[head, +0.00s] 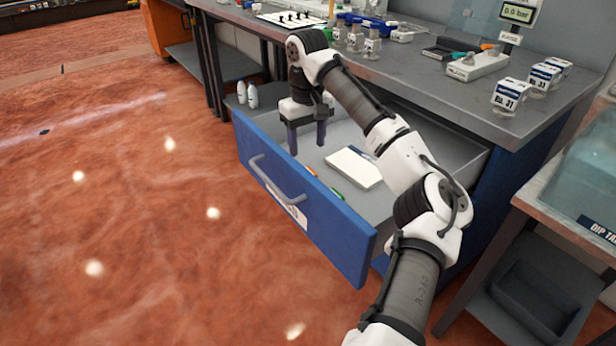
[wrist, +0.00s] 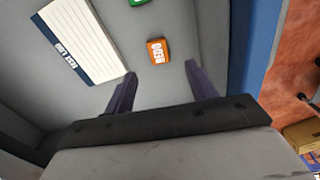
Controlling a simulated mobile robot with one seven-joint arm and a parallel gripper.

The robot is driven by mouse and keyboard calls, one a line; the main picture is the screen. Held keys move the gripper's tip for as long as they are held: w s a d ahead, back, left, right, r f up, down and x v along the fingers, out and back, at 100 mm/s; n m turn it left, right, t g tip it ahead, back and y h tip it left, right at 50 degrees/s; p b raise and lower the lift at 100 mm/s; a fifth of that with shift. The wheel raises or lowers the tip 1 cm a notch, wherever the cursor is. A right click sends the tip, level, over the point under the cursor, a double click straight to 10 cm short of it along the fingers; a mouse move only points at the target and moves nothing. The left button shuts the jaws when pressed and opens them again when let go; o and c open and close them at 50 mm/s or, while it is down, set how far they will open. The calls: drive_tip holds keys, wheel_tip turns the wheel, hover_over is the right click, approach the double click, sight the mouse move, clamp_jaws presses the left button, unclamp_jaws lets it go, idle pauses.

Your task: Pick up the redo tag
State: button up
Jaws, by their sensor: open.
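The redo tag (wrist: 158,51) is a small orange block with white "REDO" lettering, lying flat on the grey floor of the open drawer. In the head view it shows as a small orange spot (head: 311,171) close behind the blue drawer front. My gripper (head: 307,146) points down into the drawer, open and empty. In the wrist view my gripper (wrist: 160,73) has its two dark fingers spread wide, and the tag appears just beyond the gap between the fingertips. No finger appears to touch the tag.
The blue drawer front (head: 300,205) with its handle stands close to the tag. A white lined pad (head: 353,168) marked "TEST LOG" and a green tag (head: 337,193) also lie in the drawer. The grey worktop (head: 440,85) overhangs the drawer's back.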

sight(308, 167)
drive_tip(key=f, duration=0.8)
drive_tip(key=shift+w+f, duration=0.2)
drive_tip(key=shift+w, duration=0.05)
drive_tip(key=c, duration=1.1)
drive_tip(key=shift+o, duration=0.2)
drive_tip(key=shift+r, duration=0.1)
